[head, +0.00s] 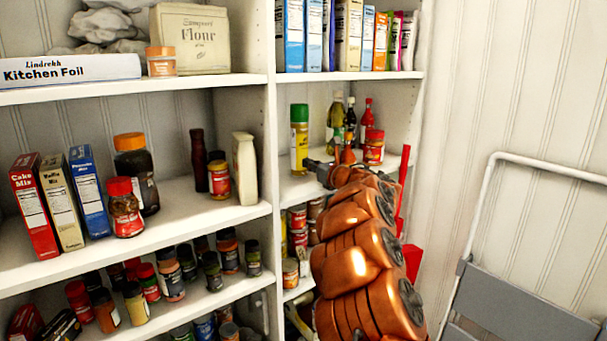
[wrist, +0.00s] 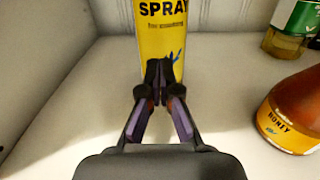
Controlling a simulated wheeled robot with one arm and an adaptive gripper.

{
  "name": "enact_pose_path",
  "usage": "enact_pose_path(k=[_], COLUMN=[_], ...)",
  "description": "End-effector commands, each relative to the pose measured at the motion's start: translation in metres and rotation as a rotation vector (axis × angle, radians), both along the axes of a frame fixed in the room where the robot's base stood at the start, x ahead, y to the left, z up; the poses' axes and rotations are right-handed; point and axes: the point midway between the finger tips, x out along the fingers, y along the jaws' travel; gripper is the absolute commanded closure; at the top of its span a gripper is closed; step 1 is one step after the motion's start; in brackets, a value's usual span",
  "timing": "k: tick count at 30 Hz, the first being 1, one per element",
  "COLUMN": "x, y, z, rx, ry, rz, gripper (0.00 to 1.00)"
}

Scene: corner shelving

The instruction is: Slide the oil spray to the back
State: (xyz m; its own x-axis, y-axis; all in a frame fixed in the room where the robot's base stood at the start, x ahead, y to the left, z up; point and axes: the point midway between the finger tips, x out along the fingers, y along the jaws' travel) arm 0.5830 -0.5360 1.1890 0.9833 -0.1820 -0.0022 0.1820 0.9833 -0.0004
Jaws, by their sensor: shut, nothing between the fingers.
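The oil spray is a tall yellow can with a green cap (head: 299,140). It stands upright on the middle shelf of the right-hand section, near the section's left wall. In the wrist view the yellow can (wrist: 161,30) is straight ahead, its top cut off by the frame. My gripper (wrist: 160,70) is shut and empty, with its fingertips right in front of the can's lower part. I cannot tell whether they touch it. In the head view my gripper (head: 322,170) is low over the shelf, just right of the can's base.
An amber honey bottle (wrist: 295,110) stands close on the right in the wrist view, with a green-labelled bottle (wrist: 297,25) behind it. A red-lidded jar (head: 374,147) and sauce bottles stand to the right. The shelf left of the can is bare in the wrist view.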

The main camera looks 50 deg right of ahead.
Motion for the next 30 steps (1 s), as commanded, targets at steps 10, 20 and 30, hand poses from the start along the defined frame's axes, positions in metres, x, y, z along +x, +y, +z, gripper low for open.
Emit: enact_pose_path(k=[10, 20, 30], x=[0.036, 0.058, 0.059], y=[-0.007, -0.011, -0.012], z=[-0.002, 0.000, 0.001], rx=[0.000, 0.000, 0.000], ry=[0.000, -0.002, -0.002], rz=[0.001, -0.002, -0.002], gripper=[1.00, 1.00, 1.00])
